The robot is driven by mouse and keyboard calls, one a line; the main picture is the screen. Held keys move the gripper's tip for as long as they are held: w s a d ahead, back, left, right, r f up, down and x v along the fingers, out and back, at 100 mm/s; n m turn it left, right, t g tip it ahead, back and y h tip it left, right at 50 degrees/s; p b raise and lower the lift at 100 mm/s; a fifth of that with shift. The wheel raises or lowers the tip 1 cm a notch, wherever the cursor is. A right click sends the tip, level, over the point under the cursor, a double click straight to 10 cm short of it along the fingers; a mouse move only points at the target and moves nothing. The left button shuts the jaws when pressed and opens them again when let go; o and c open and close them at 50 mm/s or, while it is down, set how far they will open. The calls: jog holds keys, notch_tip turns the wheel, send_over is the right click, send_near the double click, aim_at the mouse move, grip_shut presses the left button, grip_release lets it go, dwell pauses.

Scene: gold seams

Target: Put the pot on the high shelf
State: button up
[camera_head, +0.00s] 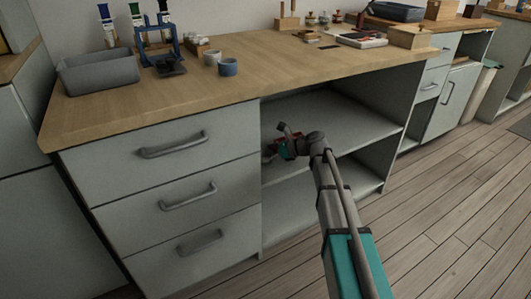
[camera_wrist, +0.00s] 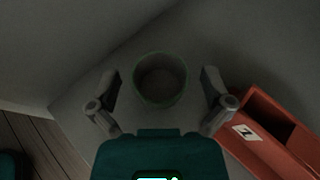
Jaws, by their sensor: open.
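In the wrist view a dark, round, open-topped pot (camera_wrist: 160,80) stands upright on a grey surface, seen from above. My gripper (camera_wrist: 161,92) is open, with one finger on each side of the pot; gaps show between the fingers and its wall. In the head view my gripper (camera_head: 271,151) reaches into the open bay of the cabinet, by its left side. I cannot make out the pot there. The bay has an upper shelf (camera_head: 340,120) and a lower shelf (camera_head: 350,187).
A red bin (camera_wrist: 262,125) with a white label is close to the right finger in the wrist view. The wooden worktop (camera_head: 290,60) above carries a grey tub (camera_head: 98,74), a blue cup (camera_head: 228,67) and other items. Drawers (camera_head: 185,150) adjoin the bay on the left.

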jog(key=p+v, duration=0.3)
jog(key=v, duration=0.8)
jog(key=shift+a+r+p, duration=0.1)
jog(key=shift+p, duration=0.3)
jog(key=shift+s+f+n+h, duration=0.3)
jog(key=shift+s+f, duration=0.05)
jog(key=shift+s, duration=0.2)
jog(key=s+d+f+n+g+h, duration=0.1)
jog(key=s+d+f+n+h, duration=0.2)
jog(key=s+n, duration=0.3)
jog(key=s+d+f+n+g+h, duration=0.1)
jog(key=s+d+f+n+h, duration=0.3)
jog(key=s, duration=0.5)
jog(key=s+d+f+n+h, duration=0.3)
jog(key=s+d+n+h, duration=0.2)
jog(key=s+n, duration=0.2)
jog(key=shift+s+d+f+n+g+h, duration=0.35)
jog(key=shift+f+n+g+h, duration=0.05)
jog(key=shift+n, duration=0.7)
jog(key=shift+c, duration=0.3)
